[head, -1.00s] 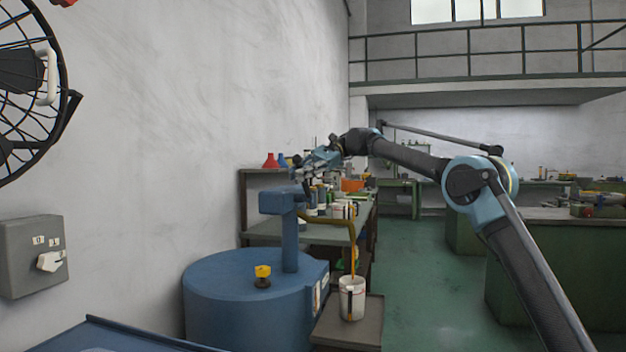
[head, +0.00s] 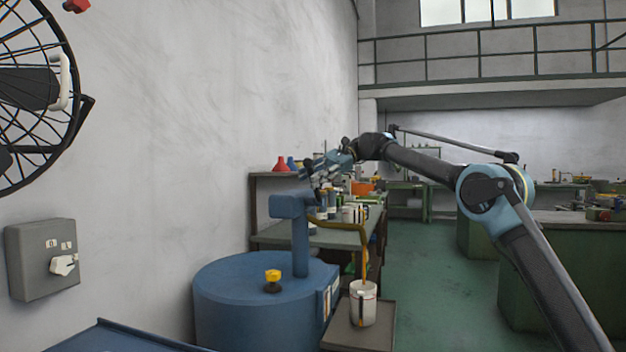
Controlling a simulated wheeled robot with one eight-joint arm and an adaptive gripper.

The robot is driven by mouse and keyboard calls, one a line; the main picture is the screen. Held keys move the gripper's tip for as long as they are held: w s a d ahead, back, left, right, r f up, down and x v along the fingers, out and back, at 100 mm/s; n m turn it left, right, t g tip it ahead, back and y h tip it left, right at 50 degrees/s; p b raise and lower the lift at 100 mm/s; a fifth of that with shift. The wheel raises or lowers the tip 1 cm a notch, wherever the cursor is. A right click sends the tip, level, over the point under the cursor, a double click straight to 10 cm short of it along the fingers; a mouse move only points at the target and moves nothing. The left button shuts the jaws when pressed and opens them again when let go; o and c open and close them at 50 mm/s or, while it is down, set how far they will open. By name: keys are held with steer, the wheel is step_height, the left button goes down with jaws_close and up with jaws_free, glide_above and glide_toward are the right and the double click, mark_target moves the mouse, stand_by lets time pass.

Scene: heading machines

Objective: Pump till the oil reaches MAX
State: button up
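A blue drum (head: 255,300) stands at lower centre in the head view, with a blue pump post and head (head: 292,206) on top. A brown spout pipe (head: 345,225) bends from the pump to the right and down. An orange streak, looking like oil (head: 363,265), runs from it into a white container (head: 363,312). The container has a dark vertical strip; its oil level and MAX mark are too small to read. My gripper (head: 318,186) is just above and right of the pump head. Its fingers are small and overlap the clutter behind, so its opening and any contact are unclear.
The container stands on a dark stand (head: 372,338) beside the drum. A yellow cap (head: 273,276) sits on the drum top. A grey switch box (head: 40,262) and a black fan (head: 35,95) are at left. A cluttered bench (head: 265,236) stands behind; green floor is clear at right.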

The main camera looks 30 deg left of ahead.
steer(key=v, duration=0.7)
steer(key=shift+w, duration=0.35)
steer(key=shift+d, duration=0.1)
